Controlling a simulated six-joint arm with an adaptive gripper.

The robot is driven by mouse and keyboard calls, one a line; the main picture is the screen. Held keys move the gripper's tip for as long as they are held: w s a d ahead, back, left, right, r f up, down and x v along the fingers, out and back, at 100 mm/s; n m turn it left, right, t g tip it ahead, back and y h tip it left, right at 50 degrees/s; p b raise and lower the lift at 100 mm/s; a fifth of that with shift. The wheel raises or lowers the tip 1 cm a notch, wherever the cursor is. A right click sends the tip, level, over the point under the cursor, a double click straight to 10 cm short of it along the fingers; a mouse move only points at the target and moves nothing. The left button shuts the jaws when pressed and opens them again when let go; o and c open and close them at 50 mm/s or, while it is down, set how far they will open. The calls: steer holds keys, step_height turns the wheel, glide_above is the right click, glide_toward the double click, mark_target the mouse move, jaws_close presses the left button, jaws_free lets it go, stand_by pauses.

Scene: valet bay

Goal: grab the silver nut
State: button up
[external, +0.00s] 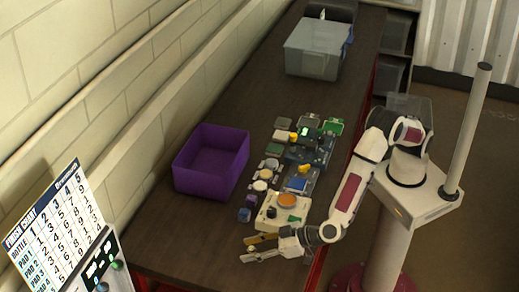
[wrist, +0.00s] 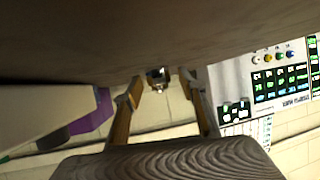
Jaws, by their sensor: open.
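My gripper (external: 246,249) is open at the near end of the dark table, its two fingers apart and low over the surface. In the wrist view the tan fingers of my gripper (wrist: 161,88) reach up the picture. A small shiny silver and dark piece, which looks like the silver nut (wrist: 158,75), sits on the table surface between or just beyond the fingertips. I cannot tell its exact depth or whether a finger touches it. I cannot make the nut out in the external view.
A purple bin (external: 211,162) stands left on the table (external: 165,235). Several pads and devices, with a white box (external: 283,212) nearest, lie beside my gripper. Small blue blocks (external: 245,214) sit close by. A grey bin (external: 318,48) is at the far end. A chart (external: 50,222) stands near left.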

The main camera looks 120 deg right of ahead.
mark_target(252, 247)
jaws_close()
steer(key=shift+r, duration=0.1)
steer(key=shift+r, duration=4.95)
